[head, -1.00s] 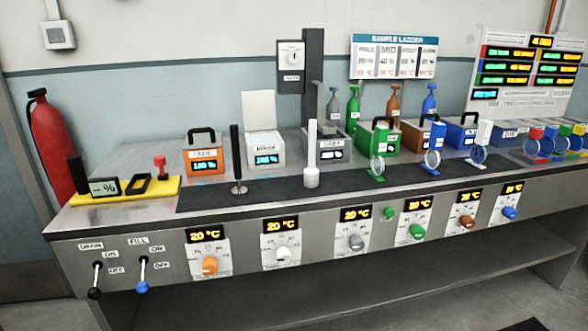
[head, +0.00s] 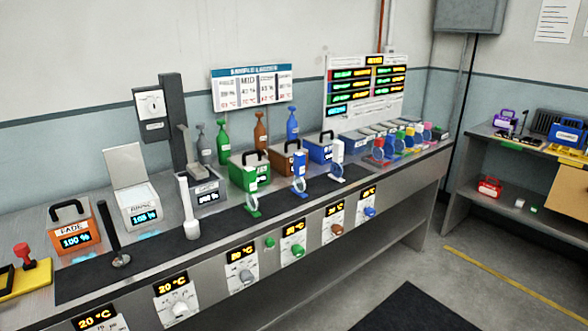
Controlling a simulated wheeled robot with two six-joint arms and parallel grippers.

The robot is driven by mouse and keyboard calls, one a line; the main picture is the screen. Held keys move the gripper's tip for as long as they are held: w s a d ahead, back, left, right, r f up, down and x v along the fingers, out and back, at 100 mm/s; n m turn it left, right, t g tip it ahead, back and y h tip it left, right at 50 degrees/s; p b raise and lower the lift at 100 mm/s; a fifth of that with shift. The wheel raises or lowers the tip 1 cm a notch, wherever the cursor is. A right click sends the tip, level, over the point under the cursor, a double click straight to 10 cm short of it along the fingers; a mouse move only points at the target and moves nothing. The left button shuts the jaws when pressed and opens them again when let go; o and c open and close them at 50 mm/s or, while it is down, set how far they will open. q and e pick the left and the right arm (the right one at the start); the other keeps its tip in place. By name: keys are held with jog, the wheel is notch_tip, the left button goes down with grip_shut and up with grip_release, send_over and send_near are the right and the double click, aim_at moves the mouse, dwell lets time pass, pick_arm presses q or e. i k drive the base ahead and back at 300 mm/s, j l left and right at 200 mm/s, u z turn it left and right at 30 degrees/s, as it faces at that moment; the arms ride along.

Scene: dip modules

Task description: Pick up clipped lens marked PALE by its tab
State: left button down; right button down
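Several round lenses with coloured tabs stand on the bench. On the black mat are a lens with a green foot (head: 252,204), a lens with a blue tab (head: 299,172) and a lens with a white tab (head: 337,158). More small lenses with red, blue and yellow tabs stand in a row at the bench's right end, among them a red-tabbed one (head: 378,150). I cannot read the word PALE on any of them, so I cannot tell which lens is marked so. Neither of my grippers is in view.
A black rod (head: 115,236) and a white rod (head: 189,210) stand upright on the mat. A second bench (head: 510,140) is at right; floor between is clear.

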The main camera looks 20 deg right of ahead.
aim_at(336, 168)
jog(key=i, duration=0.6)
jog(key=i+z, duration=0.15)
jog(key=z, duration=0.25)
jog(key=i+j+z, duration=0.15)
jog(key=z, duration=0.3)
jog(key=i+j+z, duration=0.15)
jog(key=z, duration=0.25)
